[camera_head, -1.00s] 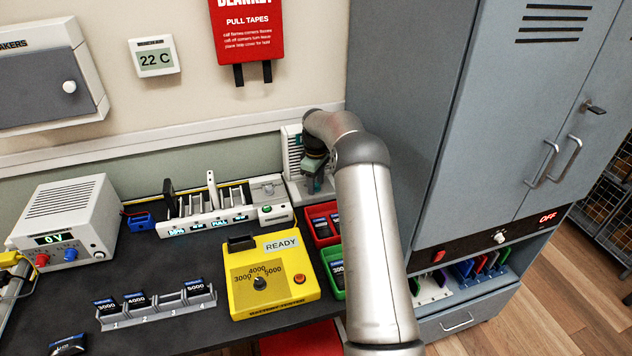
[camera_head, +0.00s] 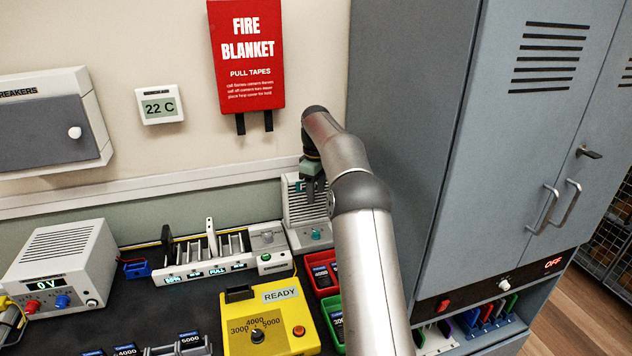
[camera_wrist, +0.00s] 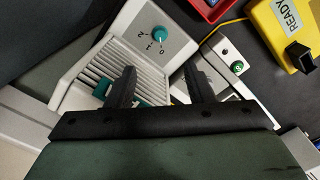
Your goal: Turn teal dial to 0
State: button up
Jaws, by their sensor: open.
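The teal dial (camera_head: 316,235) is on the lower front of a white slatted unit (camera_head: 299,205) against the wall. My gripper (camera_head: 313,190) is above the dial, in front of the unit's upper part, apart from the dial. In the wrist view, the fingers of my gripper (camera_wrist: 160,70) are spread with nothing between them. Another teal part (camera_wrist: 102,88) shows beside the left finger.
A white slotted rack (camera_head: 218,262) stands left of the unit. A yellow tester (camera_head: 235,330) reading READY and a red bin (camera_head: 325,287) lie in front. A tall grey cabinet (camera_head: 415,110) stands close on the right. A red fire blanket (camera_head: 246,60) hangs above.

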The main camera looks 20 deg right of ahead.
jog(key=shift+r, duration=1.45)
jog(key=s+a+r+m, duration=0.1)
jog(key=s+a+r, duration=0.2)
jog(key=s+a, duration=0.45)
jog(key=s+a+r+m, duration=0.2)
jog(key=s+a, duration=0.5)
jog(key=s, duration=0.1)
jog(key=s+a+f+m, duration=0.1)
jog(key=s+a+f, duration=0.1)
jog(key=s, duration=0.7)
jog(key=s+a+f+m, duration=0.2)
jog(key=s+f, duration=0.2)
jog(key=s, duration=0.5)
jog(key=s+a+f+m, duration=0.1)
jog(key=s+a+f, duration=0.1)
jog(key=s, duration=0.8)
jog(key=shift+f, duration=0.5)
jog(key=shift+a, duration=0.1)
